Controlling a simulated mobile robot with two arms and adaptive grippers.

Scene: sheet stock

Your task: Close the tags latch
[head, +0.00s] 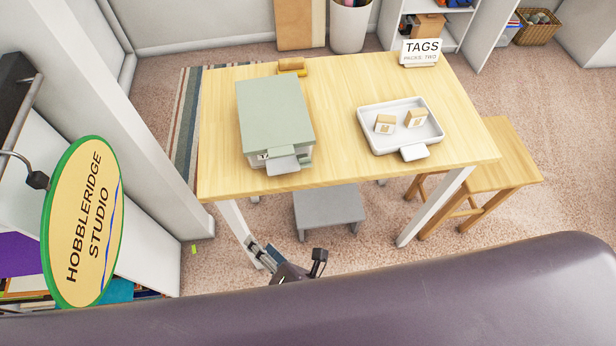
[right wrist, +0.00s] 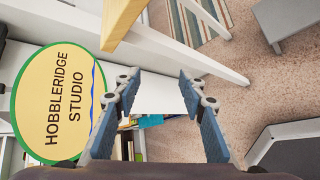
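A box with a sage-green lid (head: 274,112) stands on the left part of the wooden table. A grey latch plate (head: 283,165) sticks out from its front, tilted outward, and partly covers a label of which only a first letter like T shows. My right gripper (head: 262,250) is low in front of the table, below and apart from the box. In the right wrist view my right gripper (right wrist: 160,76) has its fingers spread with nothing between them. The box and latch are not in that view. My left gripper is not in view.
A white tray (head: 372,137) with two small tagged blocks and a front tab stands at right, before a TAGS sign (head: 421,51). A grey step stool (head: 329,208) is under the table (head: 335,90). A wooden bench (head: 505,160) stands right; an oval studio sign (head: 82,222) left.

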